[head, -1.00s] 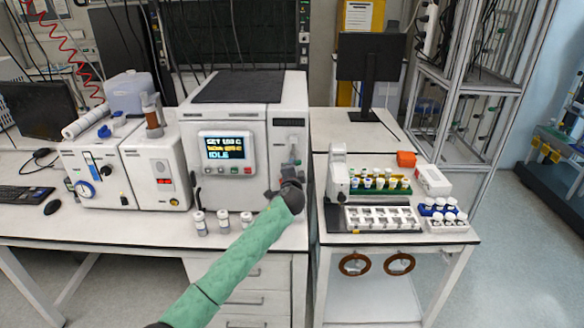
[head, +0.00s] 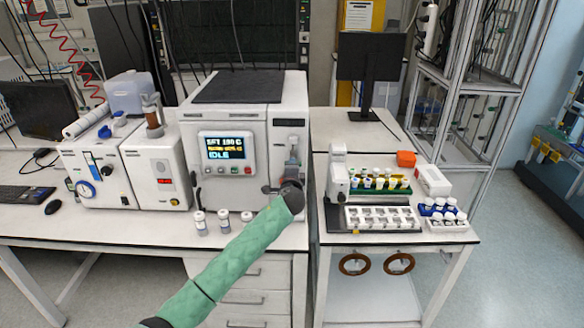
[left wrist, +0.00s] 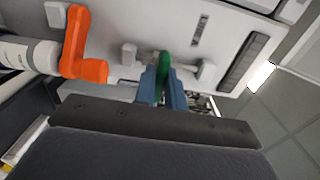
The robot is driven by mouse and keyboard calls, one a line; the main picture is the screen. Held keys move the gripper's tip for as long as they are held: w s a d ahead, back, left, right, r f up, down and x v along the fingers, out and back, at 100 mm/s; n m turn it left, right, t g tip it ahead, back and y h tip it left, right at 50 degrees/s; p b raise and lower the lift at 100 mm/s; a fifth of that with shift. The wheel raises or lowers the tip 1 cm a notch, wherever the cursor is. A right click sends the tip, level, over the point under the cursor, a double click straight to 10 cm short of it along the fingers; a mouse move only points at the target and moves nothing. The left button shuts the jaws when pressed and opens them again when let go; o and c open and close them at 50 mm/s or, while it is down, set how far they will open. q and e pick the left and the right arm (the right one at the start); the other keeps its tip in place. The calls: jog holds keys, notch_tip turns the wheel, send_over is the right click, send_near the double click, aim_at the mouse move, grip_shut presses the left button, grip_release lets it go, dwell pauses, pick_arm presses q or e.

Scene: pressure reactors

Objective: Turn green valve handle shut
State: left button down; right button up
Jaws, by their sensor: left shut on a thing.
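The green valve handle (left wrist: 164,60) shows in the left wrist view as a narrow upright piece in front of a pale panel. The two blue fingers of my left gripper (left wrist: 163,84) stand on either side of it, shut on it. In the head view my left gripper (head: 291,168) is at the right front of the white reactor cabinet (head: 222,118), beyond the end of my green-sleeved arm. The handle is too small and covered to make out there. My right gripper is in neither view.
An orange angled lever (left wrist: 82,48) on a white cylinder (left wrist: 28,54) is left of the fingers in the wrist view. Several vials (head: 223,220) stand before the cabinet. A rack of coloured-cap vials (head: 380,183) is on the right table. The cabinet screen (head: 226,146) reads IDLE.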

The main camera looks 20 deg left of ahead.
pick_arm(q)
jog(key=c, duration=1.5)
grip_release()
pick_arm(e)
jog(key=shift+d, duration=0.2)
pick_arm(q)
jog(key=shift+o, duration=0.2)
jog(key=b+v, duration=0.4)
jog(key=v, duration=0.3)
jog(key=shift+s+d, duration=0.2)
jog(key=shift+s, duration=0.2)
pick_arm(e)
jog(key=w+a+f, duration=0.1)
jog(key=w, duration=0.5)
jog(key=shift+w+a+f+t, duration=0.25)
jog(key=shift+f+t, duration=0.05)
